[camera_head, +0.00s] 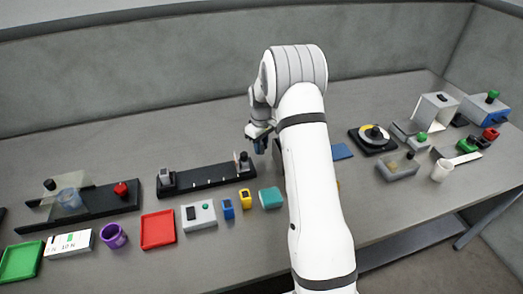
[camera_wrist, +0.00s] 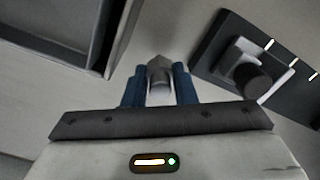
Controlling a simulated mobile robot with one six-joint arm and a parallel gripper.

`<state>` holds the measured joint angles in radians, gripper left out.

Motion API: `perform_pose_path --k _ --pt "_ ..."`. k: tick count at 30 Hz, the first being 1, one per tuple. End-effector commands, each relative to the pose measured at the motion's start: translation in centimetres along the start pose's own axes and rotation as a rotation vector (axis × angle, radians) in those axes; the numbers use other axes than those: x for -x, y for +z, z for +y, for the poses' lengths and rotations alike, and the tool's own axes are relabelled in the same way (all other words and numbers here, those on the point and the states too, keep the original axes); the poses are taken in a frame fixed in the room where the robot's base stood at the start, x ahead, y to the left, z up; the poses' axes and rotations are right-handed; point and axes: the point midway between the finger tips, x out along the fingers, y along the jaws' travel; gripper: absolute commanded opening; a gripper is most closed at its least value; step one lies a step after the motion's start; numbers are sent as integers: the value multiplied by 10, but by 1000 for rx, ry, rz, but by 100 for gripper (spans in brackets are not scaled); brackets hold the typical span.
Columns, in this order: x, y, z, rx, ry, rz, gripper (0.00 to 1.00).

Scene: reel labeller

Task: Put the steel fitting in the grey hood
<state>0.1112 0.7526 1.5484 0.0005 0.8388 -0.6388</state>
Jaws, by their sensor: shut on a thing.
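My gripper (camera_head: 260,146) is over the back middle of the bench, beside the right end of a black rail. In the wrist view its blue fingers (camera_wrist: 159,88) are shut on the steel fitting (camera_wrist: 159,72), a small grey metal piece with a pointed top. The fitting cannot be made out in the head view. A grey, open box-like thing with a dark inside (camera_wrist: 68,32) is at the upper left of the wrist view, apart from the fitting. It may be the grey hood, but I cannot tell. My arm hides part of the bench there.
The black rail (camera_head: 210,178) carries a grey block and knob (camera_wrist: 252,80) near my gripper. A red tray (camera_head: 158,229), purple cup (camera_head: 113,236) and small boxes stand in front. A light grey box (camera_head: 436,109) and a black dial unit (camera_head: 372,139) are at the right.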

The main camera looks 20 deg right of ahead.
Motion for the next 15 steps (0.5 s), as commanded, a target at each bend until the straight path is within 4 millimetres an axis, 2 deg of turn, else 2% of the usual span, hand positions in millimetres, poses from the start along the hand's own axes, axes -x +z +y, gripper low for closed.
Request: perform_pose_path --k 6,15 --pt "-28 1 0 0 -2 -2 0" --pt "-32 1 0 -1 -1 -1 0"
